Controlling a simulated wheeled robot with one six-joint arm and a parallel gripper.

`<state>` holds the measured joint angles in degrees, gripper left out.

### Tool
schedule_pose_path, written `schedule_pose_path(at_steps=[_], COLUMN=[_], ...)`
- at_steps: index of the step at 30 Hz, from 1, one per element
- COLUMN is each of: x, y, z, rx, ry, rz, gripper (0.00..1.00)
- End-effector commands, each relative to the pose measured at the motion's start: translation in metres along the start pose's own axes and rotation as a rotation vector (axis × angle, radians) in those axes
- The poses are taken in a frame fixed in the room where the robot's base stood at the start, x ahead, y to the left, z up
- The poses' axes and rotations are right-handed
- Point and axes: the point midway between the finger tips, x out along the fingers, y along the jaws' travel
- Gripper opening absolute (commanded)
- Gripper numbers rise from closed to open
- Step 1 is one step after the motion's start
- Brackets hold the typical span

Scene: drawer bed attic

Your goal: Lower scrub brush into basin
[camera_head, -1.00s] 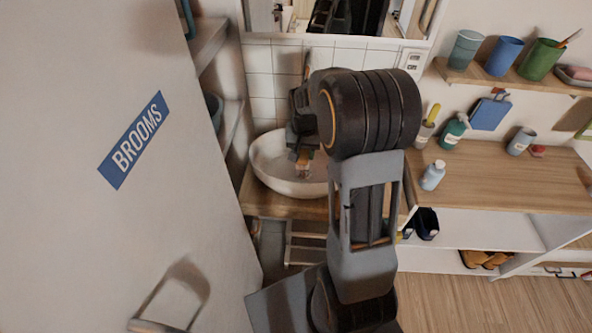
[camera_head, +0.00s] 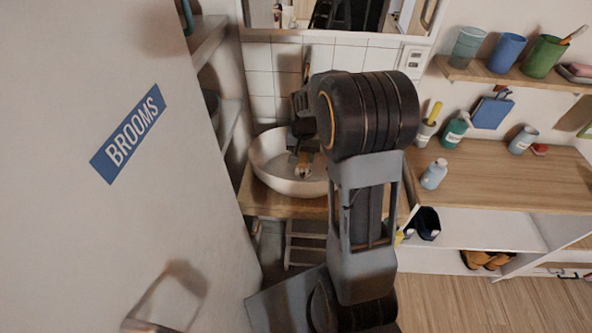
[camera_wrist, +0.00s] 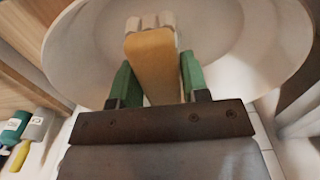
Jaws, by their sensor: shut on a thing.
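The scrub brush (camera_wrist: 153,62) has a tan wooden body and pale bristles at its far end. My gripper (camera_wrist: 157,78) is shut on it, with a green finger on either side, in the wrist view. The white round basin (camera_head: 268,166) stands on a wooden counter under a mirror in the head view. Its bowl (camera_wrist: 238,62) also shows behind the brush in the wrist view. The brush is over the inside of the basin in both views. My arm hides the basin's right part. I cannot tell whether the bristles touch the bowl.
A grey panel with a blue BROOMS sign (camera_head: 128,134) fills the left side, close to the basin. A wooden counter (camera_head: 490,180) at right holds several bottles and cups. A wall shelf (camera_head: 505,80) above it carries more cups. A mirror (camera_head: 340,15) hangs behind the basin.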

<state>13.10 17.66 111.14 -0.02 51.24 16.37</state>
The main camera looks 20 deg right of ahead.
Motion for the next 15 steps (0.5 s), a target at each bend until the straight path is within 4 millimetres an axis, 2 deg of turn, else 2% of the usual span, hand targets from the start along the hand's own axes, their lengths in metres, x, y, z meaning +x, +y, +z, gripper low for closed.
schedule_pose_path(at_steps=[15], x=[0.029], y=[0.000], z=[0.000], rx=[0.000], ry=[0.001], rz=[0.000], gripper=[0.16])
